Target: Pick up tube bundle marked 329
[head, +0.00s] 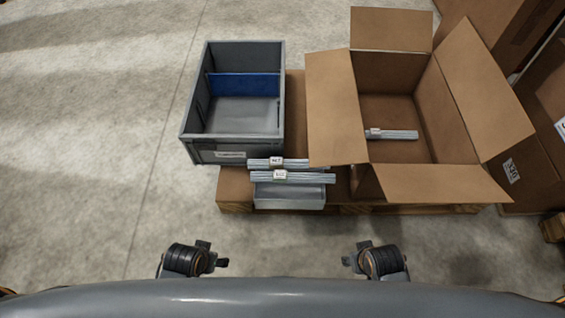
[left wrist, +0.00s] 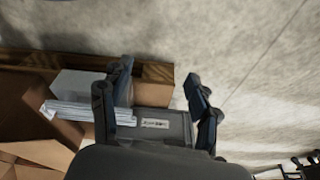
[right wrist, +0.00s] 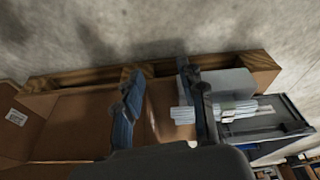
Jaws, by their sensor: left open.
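Two silvery tube bundles with white labels lie side by side across the top of a small light box in the head view, a rear bundle (head: 297,164) and a front bundle (head: 312,178). A third labelled tube bundle (head: 402,134) lies inside the open cardboard box. The label numbers are too small to read surely, so I cannot tell which is 329. My left gripper (head: 212,254) is open and empty, in front and left of the two bundles. My right gripper (head: 356,253) is open and empty, in front and right of them. Both hang apart from every bundle.
A grey crate (head: 191,124) with a blue panel inside stands behind the bundles at left. The small light box (head: 290,199) sits on the pallet (head: 233,207). The cardboard box (head: 336,110) has spread flaps at right. More cartons stand far right. Concrete floor (head: 90,150) is clear at left.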

